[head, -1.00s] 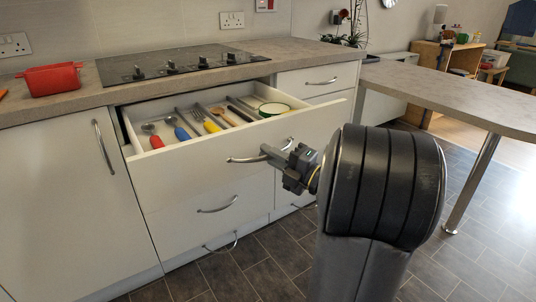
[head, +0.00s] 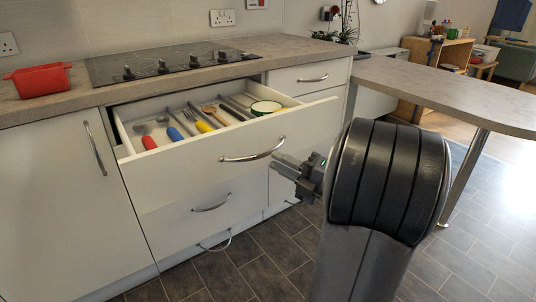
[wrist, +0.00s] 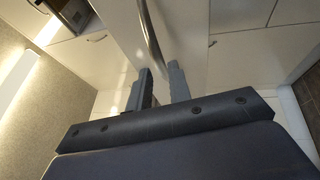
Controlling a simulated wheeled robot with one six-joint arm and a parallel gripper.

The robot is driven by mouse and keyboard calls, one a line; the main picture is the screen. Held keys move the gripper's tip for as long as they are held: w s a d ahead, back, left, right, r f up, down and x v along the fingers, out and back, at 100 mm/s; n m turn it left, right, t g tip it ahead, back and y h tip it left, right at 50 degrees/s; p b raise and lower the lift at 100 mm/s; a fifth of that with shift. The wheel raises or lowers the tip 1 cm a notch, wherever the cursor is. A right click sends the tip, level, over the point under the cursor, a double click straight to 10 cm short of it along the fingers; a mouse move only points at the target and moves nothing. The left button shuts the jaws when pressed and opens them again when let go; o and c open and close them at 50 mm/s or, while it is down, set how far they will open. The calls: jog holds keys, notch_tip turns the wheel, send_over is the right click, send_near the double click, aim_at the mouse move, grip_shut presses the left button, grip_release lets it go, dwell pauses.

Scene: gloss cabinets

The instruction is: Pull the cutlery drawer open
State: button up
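The cutlery drawer (head: 225,165) under the hob stands pulled out, with its inside showing. In it lie red-, blue- and yellow-handled cutlery (head: 176,136), a wooden spoon and a green-rimmed bowl (head: 267,107). Its bar handle (head: 253,153) is on the front and also shows in the wrist view (wrist: 150,35).
Closed drawers with handles (head: 211,203) are below, and another (head: 312,79) is at the right. A cupboard door (head: 60,190) is at the left. A red dish (head: 38,80) stands on the worktop. A peninsula counter (head: 440,92) with a metal leg is at the right. Tiled floor lies clear in front.

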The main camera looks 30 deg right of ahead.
aim_at(263, 153)
jog(key=shift+v, duration=2.75)
jog(key=b+x, duration=0.1)
jog(key=x, duration=0.9)
jog(key=shift+w+a, duration=0.15)
jog(key=shift+w, duration=0.15)
jog(key=shift+w+r, duration=0.1)
jog(key=shift+w, duration=0.2)
jog(key=shift+s, duration=0.1)
